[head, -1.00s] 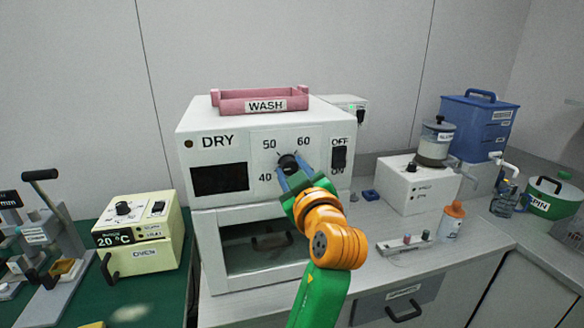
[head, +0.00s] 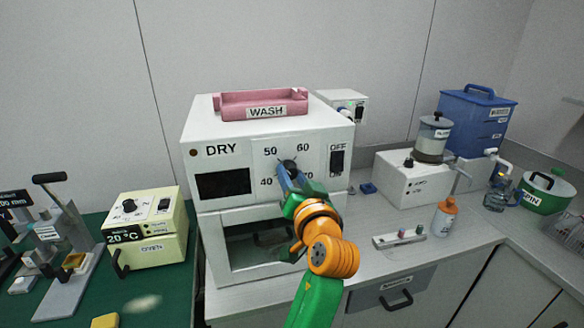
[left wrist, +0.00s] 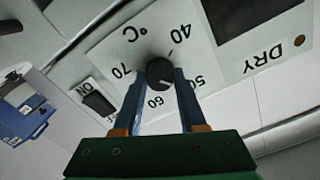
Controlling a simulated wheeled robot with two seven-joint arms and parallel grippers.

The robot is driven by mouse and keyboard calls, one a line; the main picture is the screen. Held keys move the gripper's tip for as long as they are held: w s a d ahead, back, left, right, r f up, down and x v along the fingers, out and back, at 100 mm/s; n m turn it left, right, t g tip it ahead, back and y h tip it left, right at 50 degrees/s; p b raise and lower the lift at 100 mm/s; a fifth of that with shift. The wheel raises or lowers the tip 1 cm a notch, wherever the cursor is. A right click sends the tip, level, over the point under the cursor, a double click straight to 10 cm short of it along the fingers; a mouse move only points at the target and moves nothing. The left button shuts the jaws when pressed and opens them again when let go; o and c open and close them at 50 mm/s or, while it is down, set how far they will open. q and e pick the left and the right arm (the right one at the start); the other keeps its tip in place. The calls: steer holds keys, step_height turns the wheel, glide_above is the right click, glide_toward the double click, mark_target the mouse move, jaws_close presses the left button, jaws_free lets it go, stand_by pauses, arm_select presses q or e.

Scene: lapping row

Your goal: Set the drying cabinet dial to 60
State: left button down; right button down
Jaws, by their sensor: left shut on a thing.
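The drying cabinet (head: 262,137) is a white box marked DRY. Its round black dial (head: 289,165) sits among the numbers 40, 50, 60 and 70 on the front panel. My left gripper (head: 286,177) reaches up to the dial from below and partly covers the scale in the head view. In the left wrist view the blue fingers (left wrist: 157,88) are shut on the dial (left wrist: 160,73), one on each side. A small pale mark on the dial seems to lie toward the gap between 50 and 60; its exact direction is hard to tell. My right gripper is not in view.
A black ON/OFF switch (head: 337,160) sits right of the dial. A pink WASH tray (head: 232,112) lies on the cabinet. A cream oven (head: 148,250) stands to the left on a green mat. A white box with a jar (head: 402,186) stands to the right.

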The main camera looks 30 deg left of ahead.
arm_select(q)
steer(key=m+p, duration=0.1)
steer(key=m, duration=0.1)
steer(key=m+p, duration=0.2)
steer(key=shift+r+m, duration=0.2)
steer(key=shift+m, duration=0.1)
steer(key=m+p, duration=0.4)
steer(key=shift+m, duration=0.3)
steer(key=m+p, duration=0.3)
steer(key=m, duration=0.1)
steer(key=shift+f+m+p, duration=0.2)
steer(key=shift+m+p, duration=0.45)
steer(key=shift+m, duration=0.45)
steer(key=shift+c, duration=2.3)
jaws_free()
